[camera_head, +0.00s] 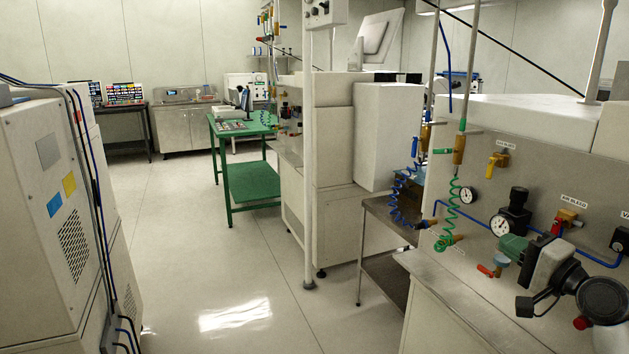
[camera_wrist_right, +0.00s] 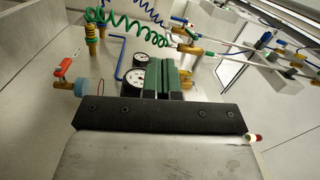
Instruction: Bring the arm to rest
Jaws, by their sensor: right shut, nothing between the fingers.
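My right gripper (camera_head: 512,247) shows at the lower right of the head view, in front of a grey panel (camera_head: 470,160) with valves and gauges. Its green fingers are together with nothing between them. In the right wrist view the green fingers (camera_wrist_right: 165,78) stand side by side beyond the dark gripper body, pointing at the panel. The fingers hide part of the panel behind them, and I cannot tell how far apart they are from it. My left gripper is in neither view.
Near the right gripper are a round gauge (camera_head: 500,225), a black regulator (camera_head: 515,207), a red-handled valve (camera_head: 488,271) and a green coiled hose (camera_head: 447,220). A white cabinet (camera_head: 45,200) stands at left. A green table (camera_head: 245,180) stands farther back. The middle floor is clear.

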